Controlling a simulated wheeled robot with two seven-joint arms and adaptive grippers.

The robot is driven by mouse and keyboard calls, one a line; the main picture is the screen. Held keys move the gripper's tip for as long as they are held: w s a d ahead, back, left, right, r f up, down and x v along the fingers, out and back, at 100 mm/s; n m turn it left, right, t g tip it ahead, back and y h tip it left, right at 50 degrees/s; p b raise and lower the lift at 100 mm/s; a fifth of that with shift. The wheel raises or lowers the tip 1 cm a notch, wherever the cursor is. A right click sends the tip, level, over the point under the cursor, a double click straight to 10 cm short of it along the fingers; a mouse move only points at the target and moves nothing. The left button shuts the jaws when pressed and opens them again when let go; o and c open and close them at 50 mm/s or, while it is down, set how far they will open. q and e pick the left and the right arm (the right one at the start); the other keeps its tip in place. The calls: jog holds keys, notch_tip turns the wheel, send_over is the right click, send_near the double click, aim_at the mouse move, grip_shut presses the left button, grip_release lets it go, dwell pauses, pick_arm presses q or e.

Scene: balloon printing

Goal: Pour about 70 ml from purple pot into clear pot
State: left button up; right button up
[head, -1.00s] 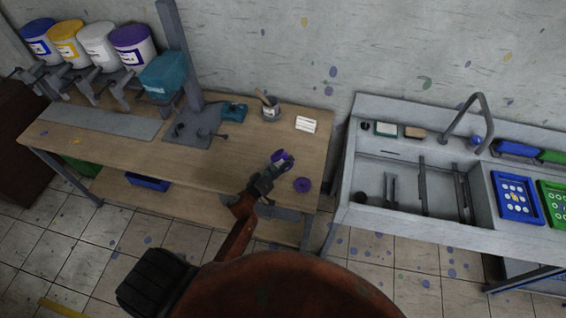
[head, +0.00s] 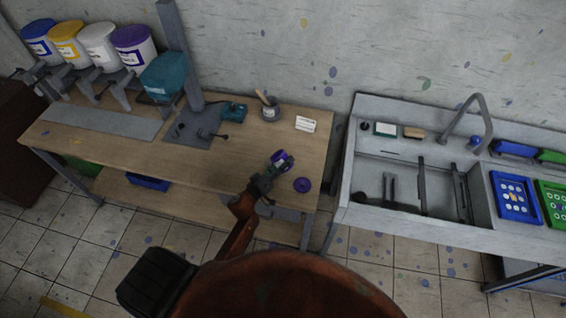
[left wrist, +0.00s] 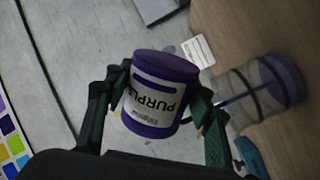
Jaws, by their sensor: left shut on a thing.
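The purple pot (head: 283,161), white with purple ends, is in my left gripper (head: 268,177) above the right front of the workbench. In the left wrist view the pot (left wrist: 160,94) has its "PURPLE" label facing me, upside down in the picture, with a finger on each side. How far it is tilted I cannot tell. A see-through pot with dark bands (left wrist: 255,92) shows in the left wrist view. My right gripper is not in view.
On the workbench (head: 120,155) stand a cup with a brush (head: 270,113), a white card (head: 305,124) and a teal device (head: 233,111). Several lidded buckets (head: 98,46) are at the back left. A sink (head: 400,185) stands right, past a gap.

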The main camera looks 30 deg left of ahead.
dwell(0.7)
pick_arm(q)
jog(key=shift+n+p, duration=0.8)
jog(key=shift+p, duration=0.85)
dwell(2.7)
jog(key=shift+m, duration=1.1)
jog(key=shift+a+f+m+b, duration=0.2)
jog(key=shift+m+b, duration=0.2)
jog(key=shift+m, duration=1.3)
